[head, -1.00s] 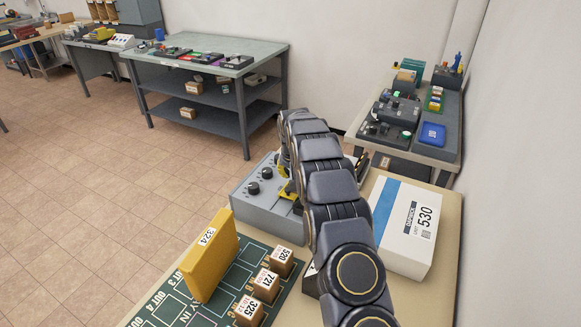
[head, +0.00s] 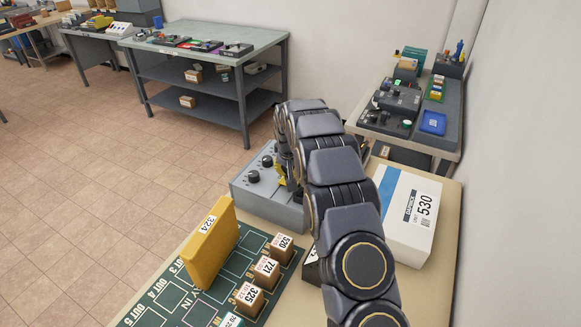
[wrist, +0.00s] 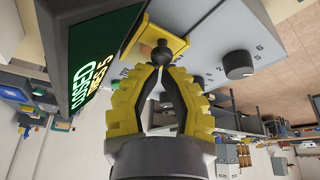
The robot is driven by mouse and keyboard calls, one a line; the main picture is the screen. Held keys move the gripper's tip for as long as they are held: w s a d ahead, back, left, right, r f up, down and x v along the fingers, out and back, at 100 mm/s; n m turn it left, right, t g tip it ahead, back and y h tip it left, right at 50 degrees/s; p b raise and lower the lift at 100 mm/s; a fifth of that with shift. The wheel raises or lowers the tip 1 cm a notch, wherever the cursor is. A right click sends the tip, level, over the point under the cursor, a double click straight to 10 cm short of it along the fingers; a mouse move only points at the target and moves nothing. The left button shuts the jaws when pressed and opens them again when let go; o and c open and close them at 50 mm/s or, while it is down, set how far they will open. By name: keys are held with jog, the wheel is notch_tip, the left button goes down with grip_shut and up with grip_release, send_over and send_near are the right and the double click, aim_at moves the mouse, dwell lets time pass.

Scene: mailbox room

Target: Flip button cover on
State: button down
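A grey control box (head: 270,208) with black knobs stands on the near table. In the wrist view its grey face (wrist: 205,55) fills the upper middle, with a yellow cover or frame (wrist: 178,44) on it. A black rounded knob (wrist: 160,52) sits at this yellow part. My gripper (wrist: 158,70) has yellow ridged fingers with their tips close together, right at the black knob. I cannot tell whether they pinch the knob or only touch it. In the head view my arm hides most of the gripper and the cover. The button itself is not seen.
A white and blue box (head: 408,212) stands right of my arm. A yellow block (head: 210,243) and several small numbered cubes (head: 266,269) are on the green board (head: 175,297) in front.

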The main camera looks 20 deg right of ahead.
jog(key=shift+s+a, duration=1.4)
jog(key=shift+s, duration=0.1)
jog(key=shift+w+d+r, duration=0.15)
jog(key=shift+w+d, duration=0.05)
jog(key=shift+w, duration=0.45)
jog(key=shift+w+d+r, duration=0.15)
jog(key=shift+w+d, duration=0.05)
jog(key=shift+w, duration=0.45)
jog(key=shift+w+d+r, duration=0.15)
jog(key=shift+w+d, duration=0.05)
jog(key=shift+w, duration=0.45)
jog(key=v, duration=1)
jog(key=shift+s, duration=0.15)
